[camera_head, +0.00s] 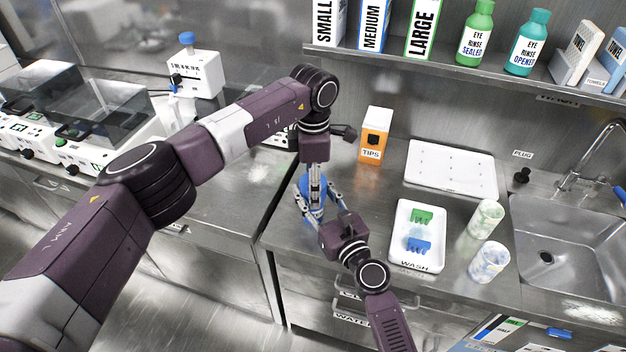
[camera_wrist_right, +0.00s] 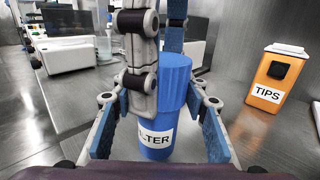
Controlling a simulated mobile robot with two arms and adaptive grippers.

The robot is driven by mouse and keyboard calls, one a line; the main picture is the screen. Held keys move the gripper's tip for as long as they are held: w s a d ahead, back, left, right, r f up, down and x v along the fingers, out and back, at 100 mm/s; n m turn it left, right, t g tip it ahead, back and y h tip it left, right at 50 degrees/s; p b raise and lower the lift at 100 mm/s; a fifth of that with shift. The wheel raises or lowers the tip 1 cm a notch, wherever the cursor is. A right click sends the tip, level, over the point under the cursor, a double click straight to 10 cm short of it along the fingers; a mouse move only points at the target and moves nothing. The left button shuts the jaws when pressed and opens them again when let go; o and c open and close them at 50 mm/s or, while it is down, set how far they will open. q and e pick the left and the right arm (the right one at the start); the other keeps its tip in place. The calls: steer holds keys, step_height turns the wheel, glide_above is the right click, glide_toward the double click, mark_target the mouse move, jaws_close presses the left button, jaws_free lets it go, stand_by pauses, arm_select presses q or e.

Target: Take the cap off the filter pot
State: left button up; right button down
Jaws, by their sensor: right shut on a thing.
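The blue filter pot (camera_wrist_right: 157,152) stands upright on the steel bench, with a white label that reads "TER" where it is not covered. Its ribbed blue cap (camera_wrist_right: 174,80) is on top. In the head view the pot (camera_head: 312,187) is partly hidden by both grippers. My right gripper (camera_head: 325,207) comes in from the lower right and is shut on the pot body, one finger on each side. My left gripper (camera_head: 316,192) points straight down over the cap, with its fingers at the cap. Whether they grip it is not clear.
An orange tips box (camera_head: 374,138) stands behind the pot. A white wash tray (camera_head: 404,238) with a green and a blue piece, and two patterned cups (camera_head: 486,219) (camera_head: 489,262), lie to the right before the sink (camera_head: 566,250). The bench edge is close at the left.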

arm_select(q)
steer(key=shift+c, duration=0.2)
steer(key=c, duration=1)
steer(key=n, duration=0.4)
steer(key=shift+w+r, duration=0.1)
arm_select(e)
steer(key=shift+a, duration=0.1)
arm_select(q)
steer(key=o, duration=1.3)
